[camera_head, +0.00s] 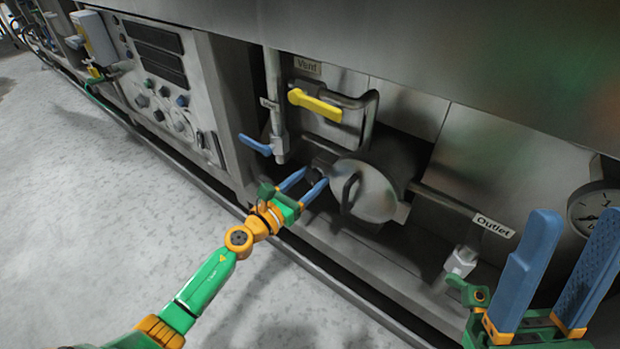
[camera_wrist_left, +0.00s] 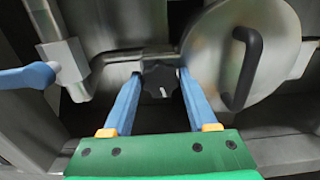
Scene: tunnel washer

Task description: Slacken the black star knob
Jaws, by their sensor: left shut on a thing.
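The black star knob (camera_wrist_left: 160,80) sits between the two blue fingers of my left gripper (camera_wrist_left: 160,76) in the left wrist view. A small white mark shows on its face. In the head view my left gripper (camera_head: 311,181) reaches the knob (camera_head: 319,170) just left of the round metal cover, and the fingers partly hide the knob. The left gripper is shut on the knob. My right gripper (camera_head: 571,267) is in the lower right of the head view, with its blue fingers apart and nothing between them.
The round cover (camera_head: 371,192) with a black handle is right beside the knob. A blue lever (camera_head: 255,145) is to the left, a yellow lever (camera_head: 315,104) above. An outlet valve (camera_head: 461,260) and a gauge (camera_head: 594,209) are to the right. The floor (camera_head: 110,210) is clear.

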